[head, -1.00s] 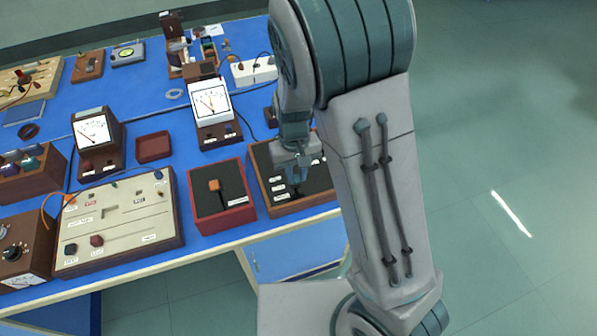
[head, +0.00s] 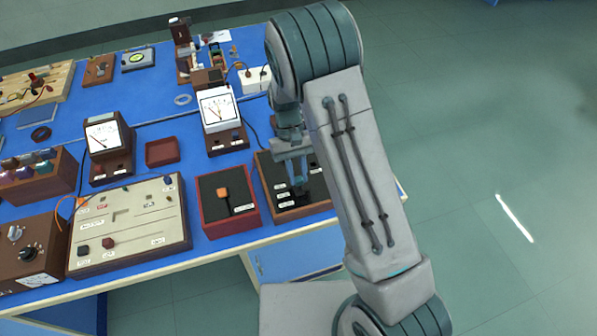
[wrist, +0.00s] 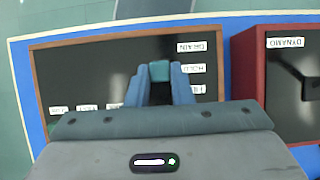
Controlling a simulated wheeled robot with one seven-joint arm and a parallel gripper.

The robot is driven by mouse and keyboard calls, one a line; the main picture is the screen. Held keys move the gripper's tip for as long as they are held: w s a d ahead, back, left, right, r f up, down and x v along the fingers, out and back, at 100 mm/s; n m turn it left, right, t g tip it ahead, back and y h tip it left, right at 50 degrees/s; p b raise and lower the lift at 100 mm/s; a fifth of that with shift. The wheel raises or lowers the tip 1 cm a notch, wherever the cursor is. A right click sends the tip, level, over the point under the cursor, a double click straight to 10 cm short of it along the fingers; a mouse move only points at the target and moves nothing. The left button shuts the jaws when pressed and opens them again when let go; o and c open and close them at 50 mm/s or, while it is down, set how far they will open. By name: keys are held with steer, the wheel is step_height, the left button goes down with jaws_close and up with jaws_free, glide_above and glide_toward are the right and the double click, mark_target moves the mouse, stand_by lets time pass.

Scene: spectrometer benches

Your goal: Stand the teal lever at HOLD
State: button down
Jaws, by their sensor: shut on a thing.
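The teal lever's grip (wrist: 159,71) shows between my fingertips in the wrist view, above the dark face of a wood-framed panel (wrist: 85,62). My gripper (wrist: 160,82) is shut on it, one blue finger on each side. In the picture the grip is about level with the HOLD label (wrist: 192,69), between the DRAIN label (wrist: 192,46) and the partly covered lowest label. The lever's lower part is a dark stem, mostly hidden by my gripper. In the head view my gripper (head: 299,184) is over the panel (head: 266,190), and the lever cannot be made out.
A red-rimmed box (head: 207,216) with an orange-knobbed lever stands just left of the panel; its edge also shows in the wrist view (wrist: 245,70). A white meter (head: 216,110) stands behind. A cream control board (head: 130,215) lies further left. The floor at right is clear.

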steer(key=c, duration=1.3)
jaws_free()
steer(key=shift+r, duration=0.1)
steer(key=b+v, duration=0.2)
steer(key=v, duration=1.1)
steer(key=shift+w+r, duration=0.2)
steer(key=shift+r, duration=0.1)
steer(key=s+d+r+m+t+y, duration=0.2)
steer(key=s+d+r+t, duration=0.2)
steer(key=s+d+r, duration=0.55)
steer(key=s+d+t, duration=0.1)
steer(key=s, duration=0.3)
steer(key=s+d+f+t, duration=0.1)
steer(key=s+d+t, duration=0.1)
steer(key=s, duration=0.2)
steer(key=s+d+m+t, duration=0.1)
steer(key=s+d, duration=0.1)
steer(key=s, duration=0.3)
steer(key=shift+d+f+t, duration=0.2)
steer(key=shift+t, duration=0.2)
